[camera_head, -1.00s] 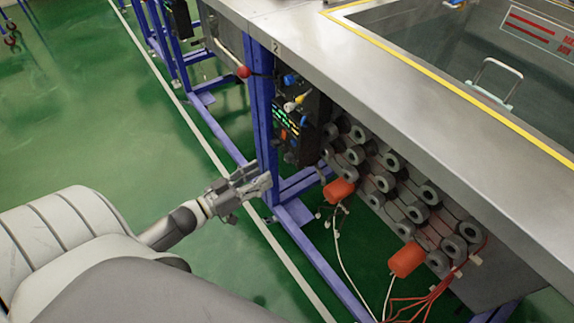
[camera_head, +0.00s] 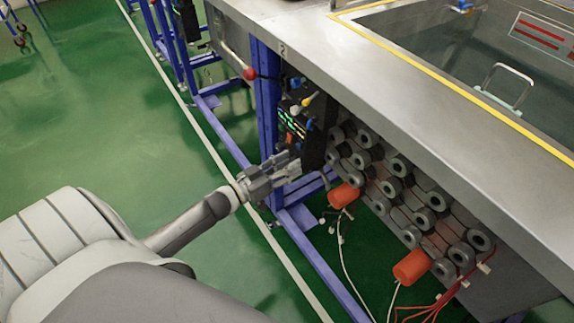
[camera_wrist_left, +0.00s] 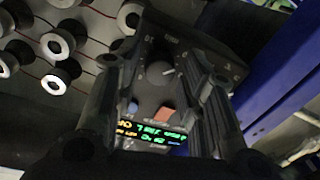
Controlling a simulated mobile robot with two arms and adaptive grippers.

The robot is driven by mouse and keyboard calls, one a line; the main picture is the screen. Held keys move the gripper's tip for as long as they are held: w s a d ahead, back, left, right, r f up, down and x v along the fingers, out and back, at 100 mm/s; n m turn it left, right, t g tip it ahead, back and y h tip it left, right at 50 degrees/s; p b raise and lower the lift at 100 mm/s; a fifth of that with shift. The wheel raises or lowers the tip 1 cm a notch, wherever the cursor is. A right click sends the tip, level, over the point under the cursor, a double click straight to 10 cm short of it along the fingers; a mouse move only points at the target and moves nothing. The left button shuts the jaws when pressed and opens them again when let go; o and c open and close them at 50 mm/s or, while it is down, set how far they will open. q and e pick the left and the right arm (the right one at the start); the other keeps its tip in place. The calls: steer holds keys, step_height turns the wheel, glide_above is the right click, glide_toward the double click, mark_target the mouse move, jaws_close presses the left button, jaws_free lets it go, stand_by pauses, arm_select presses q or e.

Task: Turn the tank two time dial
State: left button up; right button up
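The tank marked 2 (camera_head: 385,75) has a black control panel (camera_head: 290,118) under its rim, beside the blue leg. In the left wrist view the dark round time dial (camera_wrist_left: 160,73) sits on this panel, with a white mark on its right side. Below it are a blue button (camera_wrist_left: 133,107), an orange button (camera_wrist_left: 165,115) and a lit green and yellow display (camera_wrist_left: 160,133). My left gripper (camera_head: 291,166) is open just in front of the panel's lower part. In the wrist view its fingers (camera_wrist_left: 160,85) stand either side of the dial; contact cannot be told. My right gripper is out of view.
A blue frame leg (camera_head: 266,105) stands left of the panel, and a red-knobbed lever (camera_head: 249,73) sticks out there. Grey round fittings (camera_head: 400,166), orange cylinders (camera_head: 411,267) and loose wires are to the right.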

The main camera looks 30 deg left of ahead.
arm_select(q)
jaws_close()
steer(key=shift+m, duration=0.3)
steer(key=shift+f+m+h+b, duration=0.1)
steer(key=shift+m+h+b, duration=0.35)
steer(key=shift+m, duration=7.55)
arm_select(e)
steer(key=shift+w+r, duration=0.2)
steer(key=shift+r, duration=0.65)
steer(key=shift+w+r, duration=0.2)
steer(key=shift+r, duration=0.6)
arm_select(q)
steer(key=shift+o, duration=1.7)
jaws_free()
